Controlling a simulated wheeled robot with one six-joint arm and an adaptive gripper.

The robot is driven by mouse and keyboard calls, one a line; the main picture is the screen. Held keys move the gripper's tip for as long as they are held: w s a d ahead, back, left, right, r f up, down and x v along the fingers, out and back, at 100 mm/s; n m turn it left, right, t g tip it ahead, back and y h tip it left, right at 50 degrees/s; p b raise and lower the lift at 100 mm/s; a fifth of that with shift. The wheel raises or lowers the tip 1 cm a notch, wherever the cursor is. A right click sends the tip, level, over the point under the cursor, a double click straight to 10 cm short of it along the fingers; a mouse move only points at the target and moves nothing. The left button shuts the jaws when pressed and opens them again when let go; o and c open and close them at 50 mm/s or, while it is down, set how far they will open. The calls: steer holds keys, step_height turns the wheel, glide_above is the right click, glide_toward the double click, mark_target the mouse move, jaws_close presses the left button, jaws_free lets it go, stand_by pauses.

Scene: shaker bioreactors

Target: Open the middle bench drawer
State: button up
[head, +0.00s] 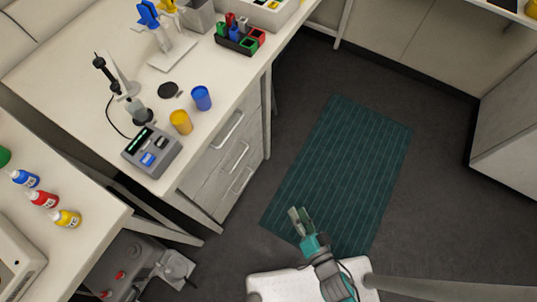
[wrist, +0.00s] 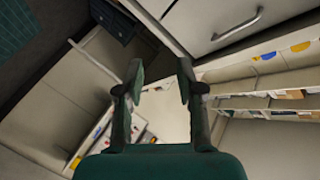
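The bench drawer stack is at the left in the head view, with three pale fronts and bar handles. The middle drawer (head: 227,164) has its handle (head: 236,157) between the upper handle (head: 228,130) and the lower handle (head: 242,180). All three fronts look closed. My gripper (head: 299,212) is to the right of the stack, apart from it, above the floor mat. In the wrist view my gripper (wrist: 161,72) has its two fingers spread with nothing between them. A pale front with a bar handle (wrist: 237,24) shows at upper right there; I cannot tell which drawer it is.
The bench top (head: 75,75) holds a control box (head: 151,151), a yellow cup (head: 181,122) and a blue cup (head: 201,98) near its edge. A green mat (head: 340,170) lies on open floor before the drawers. A grey machine (head: 125,268) stands at lower left.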

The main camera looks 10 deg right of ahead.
steer(key=w+a+f+m+y, duration=0.25)
steer(key=w+a+f, duration=0.35)
steer(key=w, duration=0.3)
steer(key=m+g+y, duration=0.1)
steer(key=m, duration=0.2)
glide_toward(240, 158)
steer(key=shift+n, duration=0.25)
steer(key=x, duration=1)
steer(key=shift+f, duration=0.3)
jaws_close()
